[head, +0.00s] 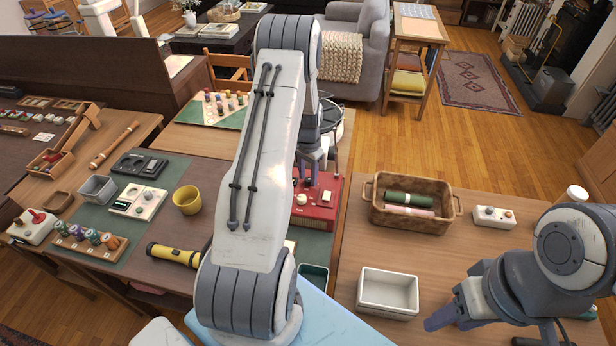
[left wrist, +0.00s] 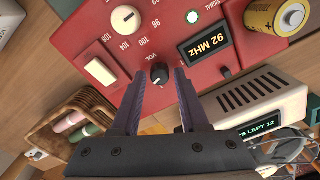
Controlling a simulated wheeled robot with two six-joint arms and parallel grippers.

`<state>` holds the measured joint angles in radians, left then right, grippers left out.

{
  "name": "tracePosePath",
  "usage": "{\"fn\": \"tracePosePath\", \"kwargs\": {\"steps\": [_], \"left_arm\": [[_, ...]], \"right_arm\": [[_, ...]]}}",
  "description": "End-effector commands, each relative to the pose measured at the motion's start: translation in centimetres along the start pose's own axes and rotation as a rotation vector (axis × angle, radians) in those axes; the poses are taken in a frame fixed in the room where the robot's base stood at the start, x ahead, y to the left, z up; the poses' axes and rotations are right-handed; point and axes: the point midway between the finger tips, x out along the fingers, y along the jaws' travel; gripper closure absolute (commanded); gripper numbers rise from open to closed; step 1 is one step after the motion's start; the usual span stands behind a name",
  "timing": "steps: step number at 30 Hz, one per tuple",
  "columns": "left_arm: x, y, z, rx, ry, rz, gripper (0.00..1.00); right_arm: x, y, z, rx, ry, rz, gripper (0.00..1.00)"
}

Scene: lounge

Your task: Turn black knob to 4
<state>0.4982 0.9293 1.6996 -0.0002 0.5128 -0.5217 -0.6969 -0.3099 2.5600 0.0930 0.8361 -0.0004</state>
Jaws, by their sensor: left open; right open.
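The red radio (head: 325,198) stands on the table, partly hidden behind my left arm in the head view. In the left wrist view the radio (left wrist: 85,35) shows a small black knob (left wrist: 160,74) beside the printed letters VOL. A pale mark shows on this knob; I cannot read a number at it. My left gripper (left wrist: 159,82) is open, with its fingertips on either side of the black knob; contact is not clear. A cream dial knob (left wrist: 126,19) and a 92 MHz display (left wrist: 206,42) are nearby. My right gripper (head: 445,316) is open over the right table.
A wicker basket (head: 449,209) with rolled cloths and an empty white tray (head: 361,306) stand right of the radio. A yellow cup (head: 187,200) and a flashlight (head: 166,254) lie left. A battery (left wrist: 287,15) and a pale grilled device (left wrist: 238,94) are near the radio.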

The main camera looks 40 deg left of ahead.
Motion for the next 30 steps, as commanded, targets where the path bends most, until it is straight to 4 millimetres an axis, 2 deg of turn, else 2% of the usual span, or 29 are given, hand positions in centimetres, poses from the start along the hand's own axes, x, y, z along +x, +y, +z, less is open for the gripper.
{"fn": "tracePosePath", "kwargs": {"steps": [9,15,20,30], "left_arm": [[-5.8,-0.1,-0.1,0.000,0.006,-0.003,0.56],[-8.8,-0.1,-0.1,0.001,0.004,-0.002,0.56],[-9.8,0.0,0.0,0.001,0.002,-0.001,0.56],[-9.9,0.0,0.0,0.001,0.001,-0.001,0.56]], "right_arm": [[1.4,0.1,0.1,0.000,0.000,0.000,0.50],[1.8,0.1,0.1,0.000,0.000,0.000,0.50],[1.9,0.1,0.1,0.000,0.000,0.000,0.50],[1.8,0.1,0.1,0.000,0.000,0.000,0.50]]}}
